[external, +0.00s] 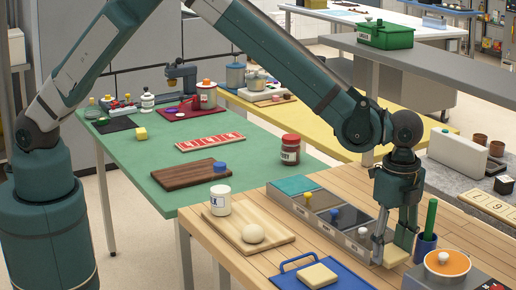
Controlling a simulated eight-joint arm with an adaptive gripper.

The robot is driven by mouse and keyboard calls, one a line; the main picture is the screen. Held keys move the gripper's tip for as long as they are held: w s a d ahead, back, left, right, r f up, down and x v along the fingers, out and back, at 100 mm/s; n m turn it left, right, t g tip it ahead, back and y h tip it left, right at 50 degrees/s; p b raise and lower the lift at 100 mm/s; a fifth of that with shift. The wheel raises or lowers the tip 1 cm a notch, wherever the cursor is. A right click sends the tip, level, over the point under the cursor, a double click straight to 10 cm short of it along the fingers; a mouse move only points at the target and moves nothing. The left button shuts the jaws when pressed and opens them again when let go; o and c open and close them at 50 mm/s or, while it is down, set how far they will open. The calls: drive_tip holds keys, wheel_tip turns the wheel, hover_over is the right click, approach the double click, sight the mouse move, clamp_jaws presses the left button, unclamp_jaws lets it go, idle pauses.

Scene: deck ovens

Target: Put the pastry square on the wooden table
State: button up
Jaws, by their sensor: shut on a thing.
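My gripper (390,250) points down at the right end of the wooden table (250,262). It is shut on a small pale tan piece, which I take to be the pastry square (397,256). The piece shows low between and beside the fingers, close to the tabletop. I cannot tell whether it touches the table. Another pale square block (317,275) lies on a blue board with a handle (345,279) at the table's front.
A compartment tray (353,241) stands just left of my gripper. A light board (275,245) holds a white jar and a dough ball.

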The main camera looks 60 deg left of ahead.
sight(390, 252)
drive_tip(key=shift+f, duration=1.8)
drive_tip(key=shift+f, duration=0.15)
drive_tip(key=o, duration=0.9)
drive_tip(key=shift+o, duration=0.2)
wheel_tip(390, 252, up, 12)
drive_tip(key=shift+r, duration=0.2)
